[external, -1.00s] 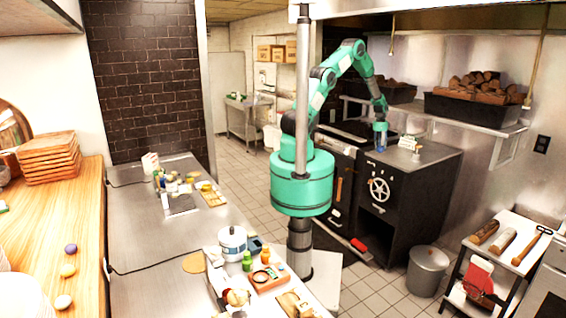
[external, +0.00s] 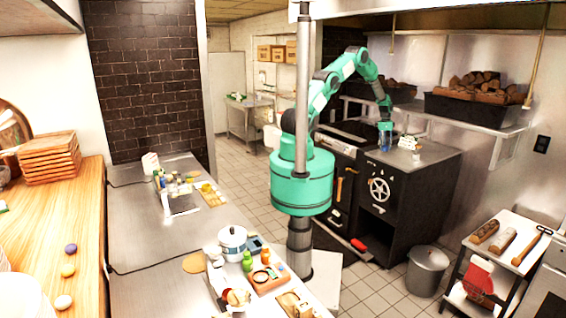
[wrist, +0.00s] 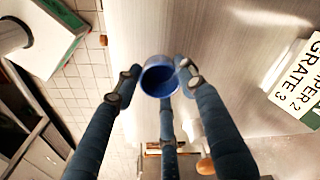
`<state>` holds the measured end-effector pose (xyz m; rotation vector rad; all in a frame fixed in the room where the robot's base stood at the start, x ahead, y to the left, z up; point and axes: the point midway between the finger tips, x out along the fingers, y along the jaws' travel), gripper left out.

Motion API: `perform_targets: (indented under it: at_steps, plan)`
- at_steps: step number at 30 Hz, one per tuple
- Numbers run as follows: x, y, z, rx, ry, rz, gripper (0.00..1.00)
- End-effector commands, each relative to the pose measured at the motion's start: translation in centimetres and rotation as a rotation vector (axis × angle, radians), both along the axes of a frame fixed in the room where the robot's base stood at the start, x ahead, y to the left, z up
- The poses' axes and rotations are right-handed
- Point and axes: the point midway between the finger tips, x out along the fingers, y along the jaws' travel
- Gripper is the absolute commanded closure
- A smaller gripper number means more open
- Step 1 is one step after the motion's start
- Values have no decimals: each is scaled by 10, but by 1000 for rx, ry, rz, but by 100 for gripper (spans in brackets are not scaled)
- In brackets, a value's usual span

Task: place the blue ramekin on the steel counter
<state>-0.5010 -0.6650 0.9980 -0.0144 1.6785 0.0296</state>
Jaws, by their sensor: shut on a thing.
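The blue ramekin (wrist: 158,78) shows in the wrist view between the dark fingers of my gripper (wrist: 157,90), which is shut on it. I look into its open top, and it looks empty. In the external view my gripper (external: 385,143) points down close to the steel top (external: 425,156) of a black cabinet; the ramekin is too small to make out clearly there. In the wrist view the ramekin appears near the edge of a brushed steel surface (wrist: 225,60). I cannot tell whether it touches it. A long steel counter (external: 150,235) runs at the front left.
A white lettered sign (wrist: 298,82) lies to the right on the steel surface; small white items (external: 408,143) stand beside my gripper. A shelf with a black log bin (external: 475,108) is above and behind. Tiled floor (wrist: 85,85) lies beyond the edge.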

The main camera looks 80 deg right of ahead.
Motion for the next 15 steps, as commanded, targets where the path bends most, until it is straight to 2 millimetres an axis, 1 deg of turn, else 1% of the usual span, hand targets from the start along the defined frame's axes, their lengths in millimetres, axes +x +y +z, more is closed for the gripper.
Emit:
perform_targets:
  at_steps: [4,9,12,15]
  plan:
    - [0,1,-10,2,-1,0,87]
    - [0,1,-27,2,-1,0,87]
    - [0,1,-33,2,-1,0,87]
    - [0,0,-35,1,0,0,87]
